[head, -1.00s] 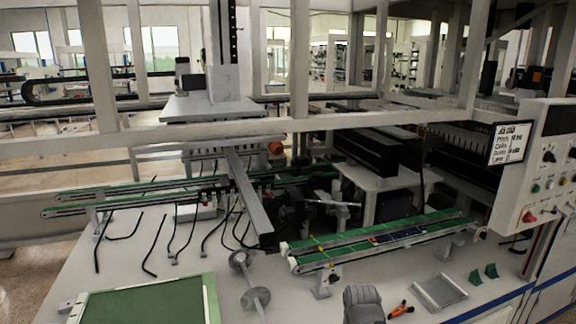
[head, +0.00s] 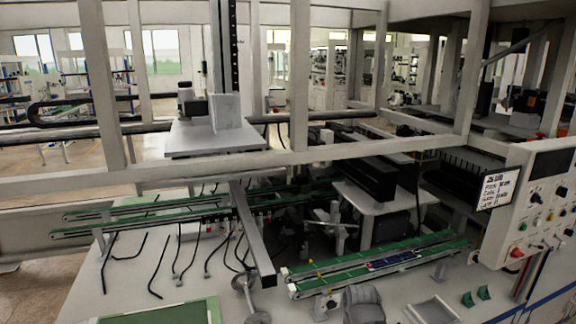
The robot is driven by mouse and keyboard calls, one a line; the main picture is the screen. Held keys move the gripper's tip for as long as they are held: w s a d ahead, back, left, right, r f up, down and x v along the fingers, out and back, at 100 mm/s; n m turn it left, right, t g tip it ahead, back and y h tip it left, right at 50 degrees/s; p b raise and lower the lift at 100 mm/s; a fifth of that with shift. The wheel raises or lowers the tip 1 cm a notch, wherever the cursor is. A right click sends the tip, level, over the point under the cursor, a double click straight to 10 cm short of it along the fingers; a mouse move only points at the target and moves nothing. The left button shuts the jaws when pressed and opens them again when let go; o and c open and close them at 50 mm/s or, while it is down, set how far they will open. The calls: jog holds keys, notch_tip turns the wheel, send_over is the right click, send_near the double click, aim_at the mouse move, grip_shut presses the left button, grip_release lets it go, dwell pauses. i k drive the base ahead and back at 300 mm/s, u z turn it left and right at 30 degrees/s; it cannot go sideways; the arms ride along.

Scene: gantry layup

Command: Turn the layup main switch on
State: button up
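The control panel (head: 509,224) is a light grey box at the right edge in the head view, partly cut off. It carries a dark screen (head: 552,164), black knobs (head: 536,198), small coloured buttons and a red knob or button (head: 517,252). The labels are too small to read, so I cannot tell which control is the main switch or how it is set. My gripper is not in view. A rounded grey shape at the bottom centre looks like part of my arm, well left of the panel.
A white sign (head: 495,188) hangs at the panel's left edge. A white table (head: 205,285) below holds green conveyor rails (head: 375,262), a green mat (head: 160,313), a grey tray (head: 432,311) and green brackets (head: 475,297). Gantry posts and a beam (head: 230,165) cross the view.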

aim_at(516, 253)
jog(key=z, duration=1.3)
